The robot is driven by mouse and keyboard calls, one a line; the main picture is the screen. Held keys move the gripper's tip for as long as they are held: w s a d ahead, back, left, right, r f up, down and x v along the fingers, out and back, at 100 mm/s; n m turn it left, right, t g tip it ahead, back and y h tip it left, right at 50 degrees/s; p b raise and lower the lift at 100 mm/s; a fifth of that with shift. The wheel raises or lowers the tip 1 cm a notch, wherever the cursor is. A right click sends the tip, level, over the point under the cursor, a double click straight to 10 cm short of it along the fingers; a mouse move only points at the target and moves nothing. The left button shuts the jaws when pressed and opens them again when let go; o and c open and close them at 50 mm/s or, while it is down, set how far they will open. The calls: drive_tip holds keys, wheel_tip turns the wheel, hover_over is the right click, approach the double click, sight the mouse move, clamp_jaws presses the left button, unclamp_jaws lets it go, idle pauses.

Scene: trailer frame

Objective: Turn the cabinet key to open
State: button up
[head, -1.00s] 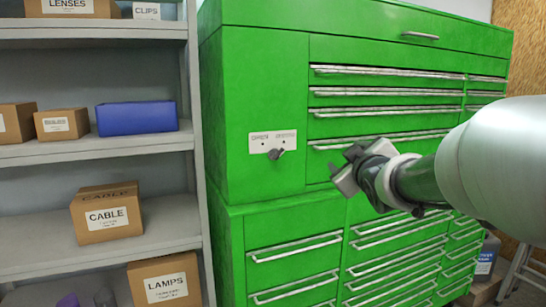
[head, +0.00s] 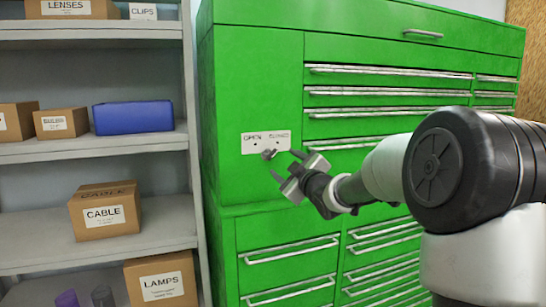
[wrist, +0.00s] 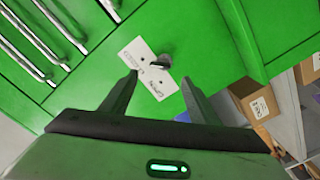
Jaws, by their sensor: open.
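The green cabinet (head: 255,75) carries a small white plate (head: 257,137) on its left front panel. The plate reads OPEN on its left, with a second label on its right. The grey key (head: 268,154) sits at the plate's lower middle; its exact angle is hard to tell. My gripper (head: 285,166) is open, just to the right of and below the key in the head view. In the wrist view, the key (wrist: 165,61) and plate (wrist: 135,52) lie beyond the fingertips, with the key roughly between the two fingers (wrist: 160,77). I see no contact with the key.
Several drawers with metal handles (head: 390,72) fill the cabinet's right and lower parts. A grey shelf (head: 95,150) to the left holds cardboard boxes (head: 104,213) and a blue bin (head: 133,117). The panel around the plate is flat and clear.

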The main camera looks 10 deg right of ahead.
sight(271, 154)
drive_tip(key=w+a+p, duration=0.1)
drive_tip(key=w+a, duration=0.1)
drive_tip(key=w, duration=0.7)
drive_tip(key=shift+w, duration=0.35)
drive_tip(key=c, duration=1)
